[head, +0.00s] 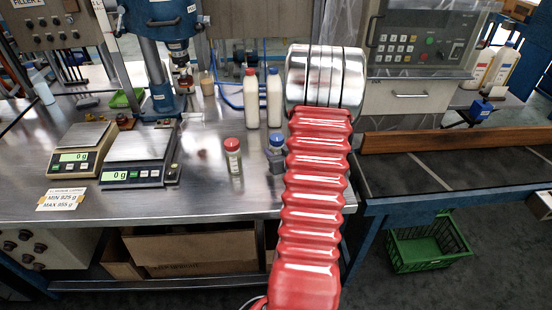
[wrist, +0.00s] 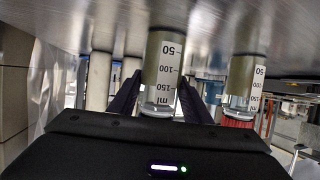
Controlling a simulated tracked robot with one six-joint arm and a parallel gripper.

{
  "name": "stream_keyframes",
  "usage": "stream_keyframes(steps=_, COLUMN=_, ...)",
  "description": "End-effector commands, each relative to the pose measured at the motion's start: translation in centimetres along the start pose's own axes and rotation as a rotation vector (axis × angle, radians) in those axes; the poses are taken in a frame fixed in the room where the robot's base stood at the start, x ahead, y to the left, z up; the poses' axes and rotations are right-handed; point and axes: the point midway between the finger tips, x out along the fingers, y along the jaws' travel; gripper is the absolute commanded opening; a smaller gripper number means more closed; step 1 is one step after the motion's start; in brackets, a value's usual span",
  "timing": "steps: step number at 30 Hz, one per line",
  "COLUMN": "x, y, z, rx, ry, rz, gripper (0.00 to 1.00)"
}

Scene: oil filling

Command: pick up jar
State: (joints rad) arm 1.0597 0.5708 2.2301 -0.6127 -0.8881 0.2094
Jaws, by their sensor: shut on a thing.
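A small clear jar with a blue cap (head: 277,141) stands on the steel bench in the head view, just left of my red arm sleeve. The wrist view is upside down and shows a jar (wrist: 164,65) with a ml scale between the dark fingers of my gripper (wrist: 161,92). My gripper is shut on this jar, which seems to be the blue-capped one; its base appears at the bench surface. A second jar with a red cap (head: 233,160) stands to its left, and also shows in the wrist view (wrist: 240,85). My arm hides most of my gripper in the head view.
Two white bottles (head: 251,98) stand behind the jars. Two scales (head: 138,160) reading 0 g are at left beside a blue press (head: 163,55). A conveyor (head: 440,165) lies at right, with a green crate (head: 428,247) below.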

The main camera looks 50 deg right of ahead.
Motion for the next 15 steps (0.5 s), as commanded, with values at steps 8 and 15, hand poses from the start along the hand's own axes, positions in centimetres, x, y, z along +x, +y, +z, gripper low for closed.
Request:
stream_keyframes(steps=8, x=0.0, y=0.02, z=-0.04, rx=0.0, ry=0.001, rz=0.0, gripper=0.18)
stream_keyframes(steps=15, x=-0.25, y=0.03, z=-0.71, rx=-0.001, ry=0.002, rz=0.0, gripper=0.18)
